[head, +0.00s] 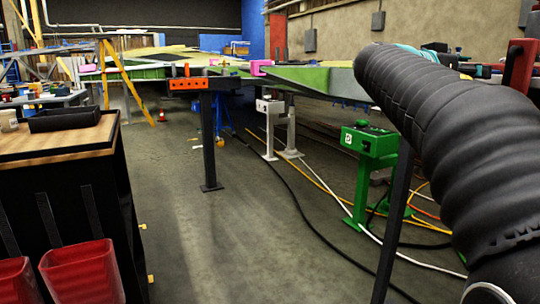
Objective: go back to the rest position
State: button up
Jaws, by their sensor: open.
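My gripper is not in the head view. A thick black ribbed sleeve on my own arm fills the right side of the picture and hides part of what is behind it. The wing jig (300,76) stretches across the upper middle, with green panels and pink clamps (261,67). An orange drilled bar (187,83) is at its near end, above a dark post (207,140).
A wood-topped cart (50,142) with a black tray (65,118) and red bins (82,272) stands at the left. A green pedestal box (370,142) stands right of centre. Cables and hoses (310,222) cross the floor. A yellow ladder (125,80) stands behind. The middle floor (215,245) is clear.

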jog(key=a+f+n+t+y, duration=0.1)
jog(key=a+f+n+y, duration=0.3)
jog(key=f, duration=0.7)
jog(key=a+f+n+y, duration=0.3)
jog(key=f+n+y, duration=0.15)
jog(key=f, duration=0.55)
jog(key=s+a+f+n+y+p, duration=0.2)
jog(key=s+a+f+y, duration=0.2)
jog(key=s+a+f, duration=0.4)
jog(key=s+a+f+n+y+p, duration=0.2)
jog(key=s+a+f+y, duration=0.3)
jog(key=s+a+f, duration=0.3)
jog(key=s+a+n, duration=0.1)
jog(key=s+a, duration=0.3)
jog(key=shift+s+a+t+p, duration=0.35)
jog(key=shift+s+t, duration=0.05)
jog(key=shift+f+n, duration=0.1)
jog(key=shift+n, duration=0.15)
